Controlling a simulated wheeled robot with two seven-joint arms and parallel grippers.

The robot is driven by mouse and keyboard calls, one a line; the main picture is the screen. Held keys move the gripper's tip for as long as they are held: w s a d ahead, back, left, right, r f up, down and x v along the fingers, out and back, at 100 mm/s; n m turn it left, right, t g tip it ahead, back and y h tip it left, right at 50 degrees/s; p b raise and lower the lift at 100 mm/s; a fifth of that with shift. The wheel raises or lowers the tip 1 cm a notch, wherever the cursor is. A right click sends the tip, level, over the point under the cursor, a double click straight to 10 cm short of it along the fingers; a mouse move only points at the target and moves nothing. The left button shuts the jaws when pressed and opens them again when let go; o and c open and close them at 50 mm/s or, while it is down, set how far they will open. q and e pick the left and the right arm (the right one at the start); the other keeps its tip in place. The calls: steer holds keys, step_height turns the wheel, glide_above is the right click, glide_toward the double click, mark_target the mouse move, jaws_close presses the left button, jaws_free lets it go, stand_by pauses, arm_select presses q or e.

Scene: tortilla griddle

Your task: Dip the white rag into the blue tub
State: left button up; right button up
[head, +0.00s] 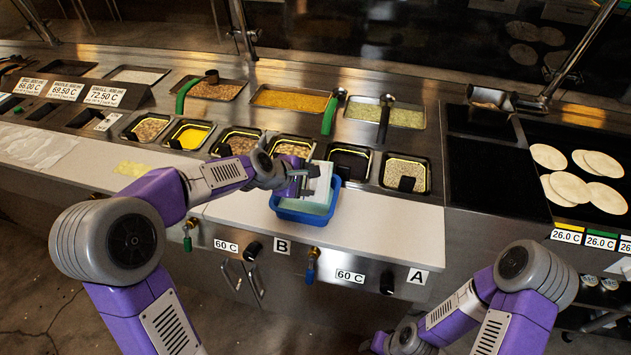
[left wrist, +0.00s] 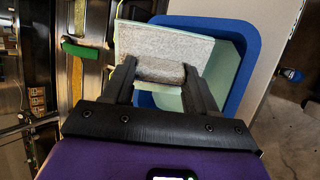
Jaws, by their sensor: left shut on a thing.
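The blue tub (head: 302,217) stands on the white counter in front of the food pans. It holds something pale green, seen in the left wrist view beside the rag. My left gripper (head: 303,180) is over the tub, shut on the white rag (head: 322,184). In the left wrist view my left gripper's two black fingers (left wrist: 160,75) pinch the rag (left wrist: 165,43), a pale sheet, within the outline of the tub's blue rim (left wrist: 247,45). I cannot tell how deep the rag's lower edge reaches. My right arm is at the lower right, its gripper not visible.
Food pans (head: 150,128) line the counter behind the tub, with green-handled (head: 329,118) and black-handled ladles in the rear pans. A griddle (head: 490,175) with several tortillas (head: 570,188) is at the right. The white counter (head: 400,215) right of the tub is clear.

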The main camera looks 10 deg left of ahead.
arm_select(q)
steer(key=shift+r+p, duration=2.25)
steer(key=shift+r, duration=0.35)
steer(key=shift+f, duration=0.1)
